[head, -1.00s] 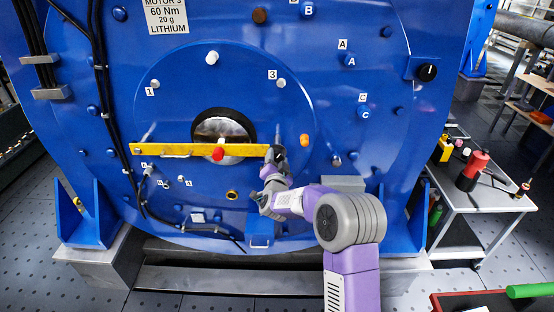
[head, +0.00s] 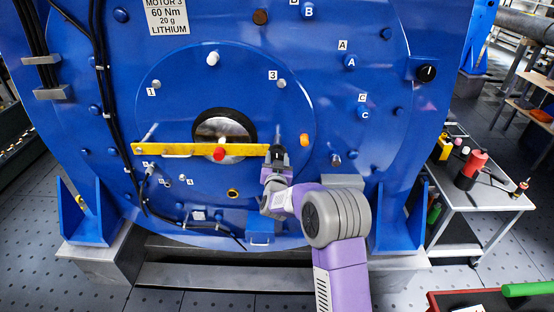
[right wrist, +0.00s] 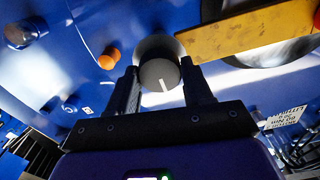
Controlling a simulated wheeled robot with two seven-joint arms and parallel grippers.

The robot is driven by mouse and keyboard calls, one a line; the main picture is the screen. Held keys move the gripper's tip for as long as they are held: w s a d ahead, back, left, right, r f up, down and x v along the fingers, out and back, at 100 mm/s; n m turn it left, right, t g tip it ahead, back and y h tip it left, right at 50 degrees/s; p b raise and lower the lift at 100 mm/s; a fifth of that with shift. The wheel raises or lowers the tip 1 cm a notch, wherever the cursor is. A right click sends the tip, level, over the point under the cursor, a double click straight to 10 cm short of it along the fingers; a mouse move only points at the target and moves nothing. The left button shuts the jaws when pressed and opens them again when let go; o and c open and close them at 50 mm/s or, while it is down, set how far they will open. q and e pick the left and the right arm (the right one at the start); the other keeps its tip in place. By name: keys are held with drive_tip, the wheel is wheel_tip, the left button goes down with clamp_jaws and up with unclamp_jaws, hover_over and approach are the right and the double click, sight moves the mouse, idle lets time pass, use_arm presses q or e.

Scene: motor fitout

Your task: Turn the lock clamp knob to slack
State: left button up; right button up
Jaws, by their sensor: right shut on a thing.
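The grey round lock clamp knob (right wrist: 158,75) shows in the right wrist view, with a white mark on its face pointing down in that picture. My right gripper (right wrist: 160,84) is shut on it, one dark finger on each side. In the head view my right gripper (head: 277,158) is at the right end of the yellow bar (head: 180,150) and mostly hides the knob. The bar lies level across the motor's shaft opening, with a red knob (head: 219,154) at its middle. My left gripper is not in view.
An orange plug (head: 304,140) sits just right of my right gripper. A black knob with a white mark (head: 426,72) is at the motor's upper right. Black cables (head: 100,70) run down the left side. A grey cart (head: 480,197) with tools stands at the right.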

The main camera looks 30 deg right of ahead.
idle(0.3)
drive_tip(key=o, duration=1)
drive_tip(key=shift+o, duration=0.2)
drive_tip(key=p+v, duration=0.1)
drive_tip(key=v, duration=0.6)
drive_tip(key=shift+s, duration=0.3)
drive_tip(key=shift+a, duration=0.15)
